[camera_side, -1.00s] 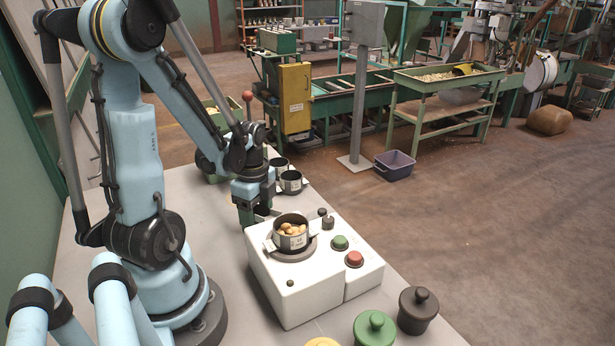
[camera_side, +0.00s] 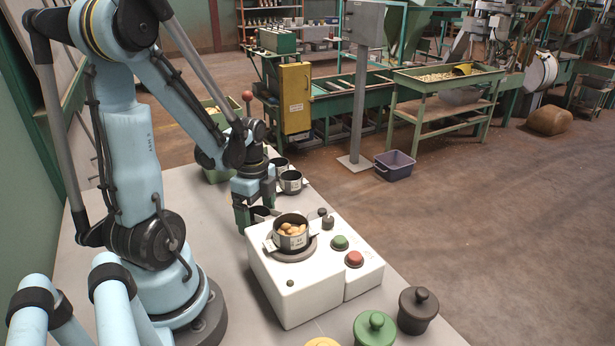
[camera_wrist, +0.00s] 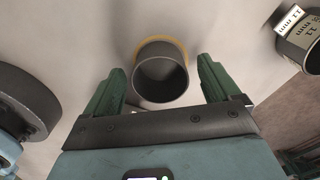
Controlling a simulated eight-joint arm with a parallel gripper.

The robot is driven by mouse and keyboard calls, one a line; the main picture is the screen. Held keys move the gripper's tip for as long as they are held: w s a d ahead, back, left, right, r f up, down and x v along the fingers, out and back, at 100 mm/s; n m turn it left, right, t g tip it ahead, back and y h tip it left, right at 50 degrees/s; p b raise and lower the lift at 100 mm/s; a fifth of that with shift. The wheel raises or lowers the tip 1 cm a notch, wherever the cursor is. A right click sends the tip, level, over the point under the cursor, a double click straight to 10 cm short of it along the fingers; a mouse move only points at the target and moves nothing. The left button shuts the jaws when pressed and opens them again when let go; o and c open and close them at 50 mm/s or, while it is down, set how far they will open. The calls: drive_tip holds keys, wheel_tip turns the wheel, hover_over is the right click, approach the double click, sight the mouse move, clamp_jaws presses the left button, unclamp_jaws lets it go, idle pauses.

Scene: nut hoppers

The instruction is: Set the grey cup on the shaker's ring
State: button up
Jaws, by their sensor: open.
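An empty dark-grey cup (camera_wrist: 160,78) stands on the pale table in the wrist view, with a yellow-orange rim showing around its base. My gripper (camera_wrist: 157,72) is open, with one green finger on each side of the cup and gaps visible. In the side view my gripper (camera_side: 255,219) is low behind the shaker, and the cup (camera_side: 259,213) shows only partly between the fingers. The white shaker (camera_side: 285,285) carries a dark ring (camera_side: 293,256). A steel cup (camera_side: 291,241) holding several nuts sits on that ring.
Two labelled cups (camera_side: 290,182) stand behind my gripper; one labelled cup (camera_wrist: 308,45) shows at the wrist view's right edge. Green (camera_side: 340,242) and red (camera_side: 354,259) buttons are on the shaker. Green (camera_side: 375,328) and black (camera_side: 418,308) lidded items stand in front.

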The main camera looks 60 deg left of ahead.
wheel_tip(320, 180, up, 11)
drive_tip(key=w+d+n+t, duration=0.3)
drive_tip(key=w+d+n, duration=0.1)
drive_tip(key=d, duration=0.4)
drive_tip(key=w+d+r+n+t, duration=0.1)
drive_tip(key=w+d+n+t, duration=0.3)
drive_tip(key=d+n, duration=0.3)
drive_tip(key=shift+d, duration=0.95)
drive_tip(key=shift+r, duration=0.1)
